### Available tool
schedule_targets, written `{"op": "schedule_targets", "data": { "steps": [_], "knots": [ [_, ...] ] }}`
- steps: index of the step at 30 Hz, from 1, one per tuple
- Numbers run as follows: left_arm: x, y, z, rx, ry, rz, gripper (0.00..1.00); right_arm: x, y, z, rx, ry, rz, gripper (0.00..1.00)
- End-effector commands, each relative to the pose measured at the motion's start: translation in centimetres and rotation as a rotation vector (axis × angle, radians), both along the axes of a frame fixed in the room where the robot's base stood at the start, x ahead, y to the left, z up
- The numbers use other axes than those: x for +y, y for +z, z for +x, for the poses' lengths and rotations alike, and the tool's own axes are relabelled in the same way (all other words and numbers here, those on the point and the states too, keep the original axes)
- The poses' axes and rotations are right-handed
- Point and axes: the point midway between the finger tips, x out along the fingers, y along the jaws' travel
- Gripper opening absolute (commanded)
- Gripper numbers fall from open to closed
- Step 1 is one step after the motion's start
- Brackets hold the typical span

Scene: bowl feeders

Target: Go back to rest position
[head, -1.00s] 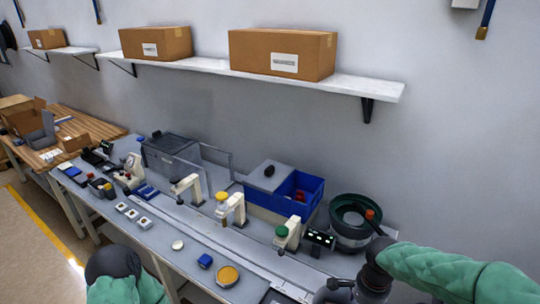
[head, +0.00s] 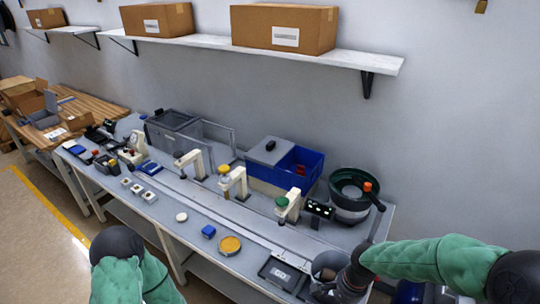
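My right arm comes in from the right in a green sleeve. Its dark wrist and gripper (head: 328,288) are low over the front right of the bench, beside a grey cup-like container (head: 328,264). The fingers are small, dark and partly hidden, so I cannot tell whether they are open or hold anything. My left arm shows only as a green sleeve and dark joint at the lower left. My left gripper is out of view.
The grey bench (head: 190,232) carries a bowl feeder (head: 349,211), a blue bin (head: 312,168), several small presses, a yellow round dish (head: 230,245) and a black tray (head: 281,274). A shelf (head: 372,61) with cardboard boxes runs above.

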Motion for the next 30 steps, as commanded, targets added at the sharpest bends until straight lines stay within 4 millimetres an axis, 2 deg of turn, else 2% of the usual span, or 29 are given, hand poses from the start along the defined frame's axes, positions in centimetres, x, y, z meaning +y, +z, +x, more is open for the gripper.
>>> {"op": "schedule_targets", "data": {
  "steps": [1, 9, 18, 24, 30],
  "knots": [
    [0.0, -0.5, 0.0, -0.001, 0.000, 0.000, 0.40, 0.7, -1.9, -0.4, 0.004, 0.037, 0.021, 0.76],
    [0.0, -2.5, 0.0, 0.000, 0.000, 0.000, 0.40, 5.2, -11.8, -2.7, -0.055, 0.282, 0.145, 0.76],
    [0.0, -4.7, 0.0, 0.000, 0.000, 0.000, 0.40, 8.5, -21.3, -7.3, -0.150, 0.517, 0.202, 0.76],
    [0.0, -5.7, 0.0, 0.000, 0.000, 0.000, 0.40, 9.4, -25.3, -10.2, -0.195, 0.638, 0.189, 0.76],
    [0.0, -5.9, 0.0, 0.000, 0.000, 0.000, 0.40, 9.6, -26.6, -11.3, -0.214, 0.690, 0.174, 0.76]
  ]
}}
